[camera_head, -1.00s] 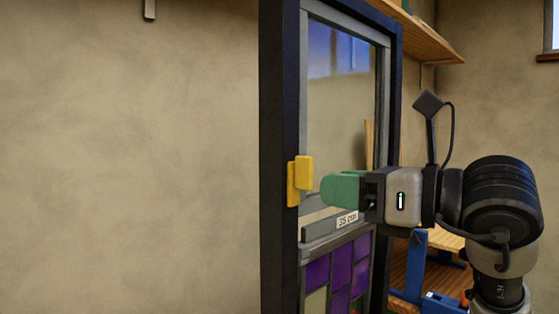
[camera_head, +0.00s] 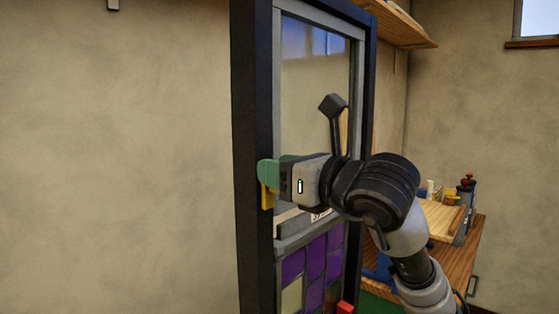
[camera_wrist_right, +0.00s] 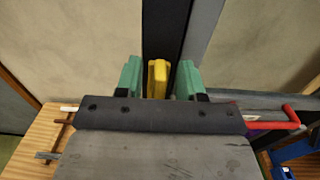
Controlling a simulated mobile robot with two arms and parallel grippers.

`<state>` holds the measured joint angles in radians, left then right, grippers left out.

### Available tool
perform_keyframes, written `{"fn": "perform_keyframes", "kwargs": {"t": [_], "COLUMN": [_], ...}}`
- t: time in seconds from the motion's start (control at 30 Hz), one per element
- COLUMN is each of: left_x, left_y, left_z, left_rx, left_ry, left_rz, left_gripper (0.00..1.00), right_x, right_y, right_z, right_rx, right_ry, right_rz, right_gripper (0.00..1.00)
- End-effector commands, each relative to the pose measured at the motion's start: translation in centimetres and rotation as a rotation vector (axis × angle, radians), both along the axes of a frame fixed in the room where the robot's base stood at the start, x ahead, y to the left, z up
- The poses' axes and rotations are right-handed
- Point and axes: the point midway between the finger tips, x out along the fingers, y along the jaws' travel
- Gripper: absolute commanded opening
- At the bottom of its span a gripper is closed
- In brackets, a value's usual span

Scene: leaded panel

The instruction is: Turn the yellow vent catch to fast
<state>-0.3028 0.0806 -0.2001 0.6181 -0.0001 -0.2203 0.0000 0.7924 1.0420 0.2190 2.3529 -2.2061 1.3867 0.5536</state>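The yellow vent catch (camera_head: 267,198) is on the dark frame post at the left of the leaded panel. In the head view its upper part is hidden behind my right gripper (camera_head: 268,172). In the right wrist view the catch (camera_wrist_right: 158,80) stands upright between the two green fingers of my right gripper (camera_wrist_right: 159,76). The fingers are open, one on each side, with a visible gap on both sides. My left gripper is not in view.
The dark frame (camera_head: 252,130) holds clear glass above and purple leaded panes (camera_head: 293,267) below. A wooden bench (camera_head: 462,250) with several items stands at the right behind the frame. A shelf (camera_head: 405,22) is above it. Plain wall lies to the left.

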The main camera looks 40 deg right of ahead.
Motion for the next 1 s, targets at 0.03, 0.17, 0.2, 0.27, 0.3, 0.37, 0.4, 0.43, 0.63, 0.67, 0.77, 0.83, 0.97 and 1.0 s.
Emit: {"fn": "perform_keyframes", "kwargs": {"t": [0.03, 0.17, 0.2, 0.27, 0.3, 0.37, 0.4, 0.43, 0.63, 0.67, 0.77, 0.83, 0.97, 1.0], "left_x": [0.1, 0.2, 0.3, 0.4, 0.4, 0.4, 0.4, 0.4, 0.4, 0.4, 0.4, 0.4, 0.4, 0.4], "left_y": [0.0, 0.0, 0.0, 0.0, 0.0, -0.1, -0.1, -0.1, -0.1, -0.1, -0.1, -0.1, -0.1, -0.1], "left_z": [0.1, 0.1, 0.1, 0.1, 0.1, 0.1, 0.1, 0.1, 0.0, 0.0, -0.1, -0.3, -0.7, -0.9], "left_rx": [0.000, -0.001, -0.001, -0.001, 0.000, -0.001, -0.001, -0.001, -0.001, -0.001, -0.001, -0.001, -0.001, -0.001], "left_ry": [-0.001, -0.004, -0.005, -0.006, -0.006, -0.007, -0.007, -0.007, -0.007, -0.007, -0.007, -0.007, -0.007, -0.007], "left_rz": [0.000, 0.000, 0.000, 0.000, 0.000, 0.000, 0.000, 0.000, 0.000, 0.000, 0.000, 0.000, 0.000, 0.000], "left_gripper": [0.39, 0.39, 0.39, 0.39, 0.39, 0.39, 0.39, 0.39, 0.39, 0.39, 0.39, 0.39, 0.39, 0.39], "right_x": [0.1, 0.2, 0.2, 0.2, 0.2, 0.2, 0.2, 0.2, 0.2, 0.2, 0.2, 0.2, 0.1, 0.1], "right_y": [0.0, 0.0, 0.0, 0.0, 0.0, 0.0, 0.0, 0.0, 0.0, 0.0, 0.0, 0.1, 0.1, 0.2], "right_z": [0.0, -0.1, -0.1, -0.1, -0.1, -0.1, -0.1, -0.1, -0.1, -0.1, -0.1, -0.2, -0.2, -0.2], "right_rx": [0.000, 0.000, 0.000, 0.000, 0.000, 0.000, 0.000, 0.000, -0.003, -0.006, -0.023, -0.047, -0.114, -0.141], "right_ry": [0.000, 0.000, 0.000, 0.000, 0.000, 0.000, 0.000, 0.000, 0.001, -0.001, -0.001, -0.003, -0.009, -0.011], "right_rz": [0.001, 0.001, 0.001, 0.001, 0.001, 0.001, 0.001, 0.001, 0.000, 0.000, 0.000, 0.000, -0.002, -0.002], "right_gripper": [0.38, 0.38, 0.38, 0.38, 0.34, 0.24, 0.18, 0.14, 0.02, 0.02, 0.02, 0.02, 0.02, 0.02]}}
